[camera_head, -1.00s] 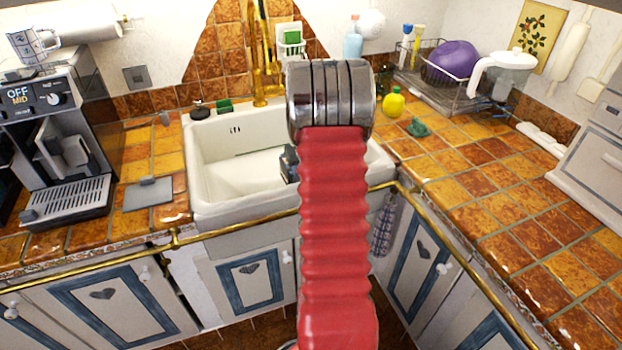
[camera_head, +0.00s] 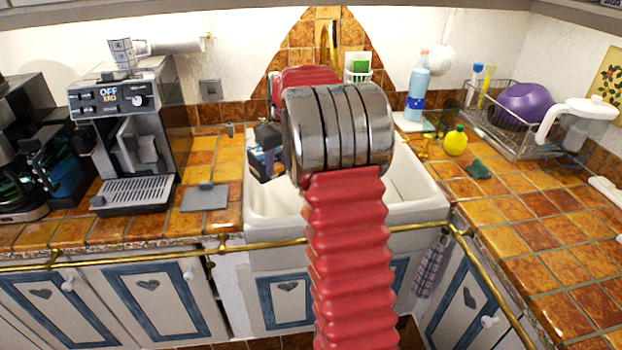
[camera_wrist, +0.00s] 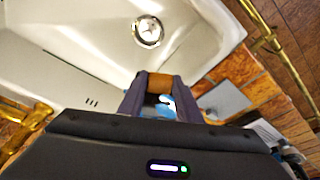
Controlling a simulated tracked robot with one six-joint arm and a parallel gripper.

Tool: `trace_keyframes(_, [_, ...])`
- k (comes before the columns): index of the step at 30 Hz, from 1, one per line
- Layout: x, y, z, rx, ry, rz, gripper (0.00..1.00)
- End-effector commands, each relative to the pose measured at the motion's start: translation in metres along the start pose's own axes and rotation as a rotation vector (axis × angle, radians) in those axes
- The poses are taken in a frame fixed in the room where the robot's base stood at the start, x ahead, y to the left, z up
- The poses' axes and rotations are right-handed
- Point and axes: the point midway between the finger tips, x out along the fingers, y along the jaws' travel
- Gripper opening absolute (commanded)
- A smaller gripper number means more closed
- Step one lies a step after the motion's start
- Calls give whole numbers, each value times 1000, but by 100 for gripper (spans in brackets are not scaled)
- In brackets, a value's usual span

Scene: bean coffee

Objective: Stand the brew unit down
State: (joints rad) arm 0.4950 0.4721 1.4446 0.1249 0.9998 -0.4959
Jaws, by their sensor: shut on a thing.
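My gripper (camera_head: 264,150) is above the left edge of the sink, partly hidden behind my arm in the head view. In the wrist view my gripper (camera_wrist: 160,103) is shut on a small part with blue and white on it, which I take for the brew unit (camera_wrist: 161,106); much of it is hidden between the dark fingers. It is held clear of the counter. The coffee machine (camera_head: 123,128) stands to the left, its display reading OFF and MID, with an open front cavity. A grey flat panel (camera_head: 205,198) lies on the counter beside it.
The white sink (camera_head: 420,188) lies under and right of my gripper. A brass rail (camera_head: 120,257) runs along the counter front. Tiled counter between machine and sink is mostly free.

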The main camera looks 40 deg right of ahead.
Motion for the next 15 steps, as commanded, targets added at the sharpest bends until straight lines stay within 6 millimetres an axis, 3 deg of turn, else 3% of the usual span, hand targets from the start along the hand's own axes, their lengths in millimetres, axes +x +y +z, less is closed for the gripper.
trace_keyframes(7, [-41,-98,-36,-146,5,-36,0])
trace_keyframes(15, [-60,-208,-41,-265,2,-68,0])
